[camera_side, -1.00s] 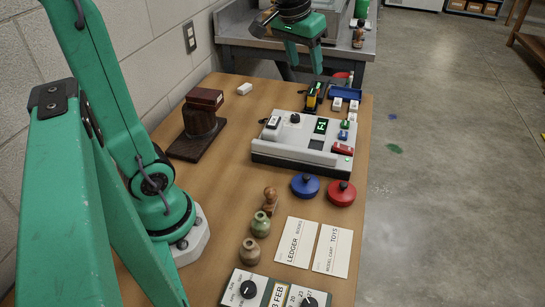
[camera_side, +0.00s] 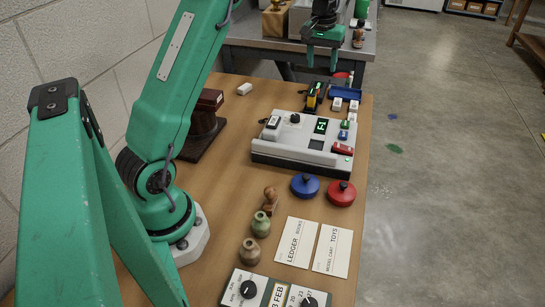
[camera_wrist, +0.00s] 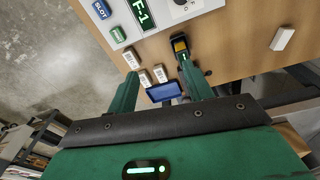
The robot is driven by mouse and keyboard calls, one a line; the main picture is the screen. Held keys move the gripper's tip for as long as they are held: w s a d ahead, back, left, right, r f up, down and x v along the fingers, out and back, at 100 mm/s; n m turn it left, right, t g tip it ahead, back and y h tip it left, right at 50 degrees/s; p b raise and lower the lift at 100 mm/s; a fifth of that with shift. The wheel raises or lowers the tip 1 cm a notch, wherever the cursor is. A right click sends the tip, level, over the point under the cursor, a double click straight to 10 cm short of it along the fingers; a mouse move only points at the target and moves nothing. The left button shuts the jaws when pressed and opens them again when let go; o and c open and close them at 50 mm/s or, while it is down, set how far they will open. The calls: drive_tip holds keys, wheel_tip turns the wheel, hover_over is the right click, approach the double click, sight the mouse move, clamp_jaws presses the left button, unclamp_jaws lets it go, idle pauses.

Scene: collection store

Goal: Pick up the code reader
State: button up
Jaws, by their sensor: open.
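The code reader (camera_side: 313,97) appears to be the upright black and yellow handheld device at the far end of the wooden table. In the wrist view it (camera_wrist: 180,46) shows near the tip of the right-hand finger, with a small green light on it. My gripper (camera_side: 323,60) is open and empty, above and beyond the reader in the side view. In the wrist view its two green fingers (camera_wrist: 160,76) are spread, and the reader is not between them. I cannot tell the exact height gap.
A blue tray (camera_side: 345,92) and small white blocks (camera_side: 337,104) sit right of the reader. A grey console (camera_side: 300,145) with a green display stands nearer. A white block (camera_side: 244,88) lies left, with clear table between. A grey bench (camera_side: 265,42) stands behind.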

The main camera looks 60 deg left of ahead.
drive_tip(key=n+g, duration=0.1)
drive_tip(key=n, duration=0.1)
hover_over(312, 91)
wheel_tip(312, 91, down, 9)
drive_tip(key=shift+w+f, duration=0.1)
drive_tip(key=shift+f, duration=1.3)
drive_tip(key=shift+f, duration=2.6)
drive_tip(key=shift+c, duration=0.2)
drive_tip(key=shift+r, duration=0.1)
clamp_jaws()
